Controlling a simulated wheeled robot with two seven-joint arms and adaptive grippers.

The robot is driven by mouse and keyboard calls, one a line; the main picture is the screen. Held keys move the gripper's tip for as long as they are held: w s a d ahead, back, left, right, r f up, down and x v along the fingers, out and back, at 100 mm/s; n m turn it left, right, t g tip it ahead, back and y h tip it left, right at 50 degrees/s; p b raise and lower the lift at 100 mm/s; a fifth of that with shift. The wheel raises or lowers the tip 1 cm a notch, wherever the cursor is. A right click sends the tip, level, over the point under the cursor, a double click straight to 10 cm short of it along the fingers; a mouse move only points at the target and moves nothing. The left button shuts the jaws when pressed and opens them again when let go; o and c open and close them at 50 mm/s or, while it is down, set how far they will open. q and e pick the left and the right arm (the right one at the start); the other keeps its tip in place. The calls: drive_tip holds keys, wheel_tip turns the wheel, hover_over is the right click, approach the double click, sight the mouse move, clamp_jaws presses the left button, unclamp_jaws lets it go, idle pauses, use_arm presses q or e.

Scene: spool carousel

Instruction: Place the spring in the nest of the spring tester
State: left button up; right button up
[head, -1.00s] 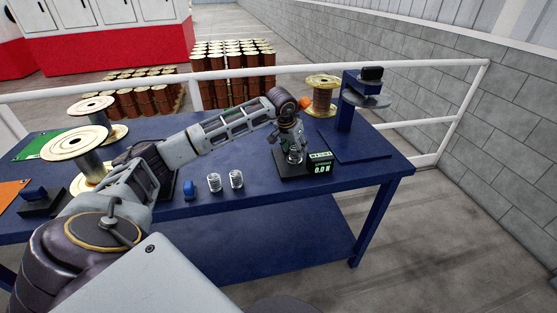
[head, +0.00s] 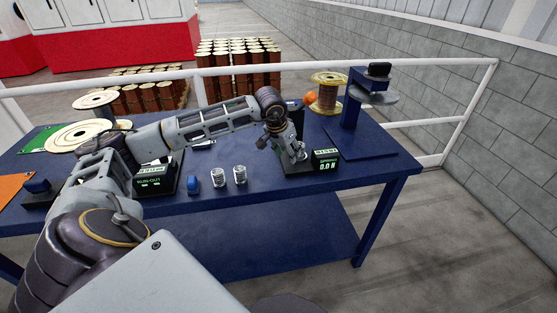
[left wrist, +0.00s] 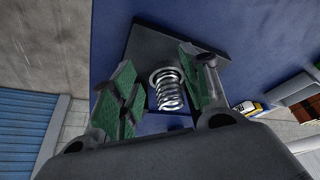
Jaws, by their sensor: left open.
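The spring tester has a dark base plate (head: 296,169) and a display (head: 326,159) with green digits at the table's right part. A silver coil spring (head: 300,153) stands on that base. In the left wrist view the spring (left wrist: 170,94) has its far end at a round grey ring, the nest (left wrist: 158,74), on the dark plate (left wrist: 165,48). My left gripper (head: 294,149) is at the spring. In the left wrist view its green-padded fingers (left wrist: 160,95) are spread on either side of the spring, with gaps. My right gripper is not in view.
Two more springs, a left one (head: 218,178) and a right one (head: 240,175), stand near the front edge beside a small blue object (head: 193,185). A run-out gauge (head: 155,180) is left of them. A blue stand (head: 352,105) is behind right.

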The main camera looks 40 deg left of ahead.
use_arm(q)
drive_tip(key=shift+s, duration=1.2)
drive_tip(key=shift+s+b, duration=0.35)
drive_tip(key=shift+s, duration=0.85)
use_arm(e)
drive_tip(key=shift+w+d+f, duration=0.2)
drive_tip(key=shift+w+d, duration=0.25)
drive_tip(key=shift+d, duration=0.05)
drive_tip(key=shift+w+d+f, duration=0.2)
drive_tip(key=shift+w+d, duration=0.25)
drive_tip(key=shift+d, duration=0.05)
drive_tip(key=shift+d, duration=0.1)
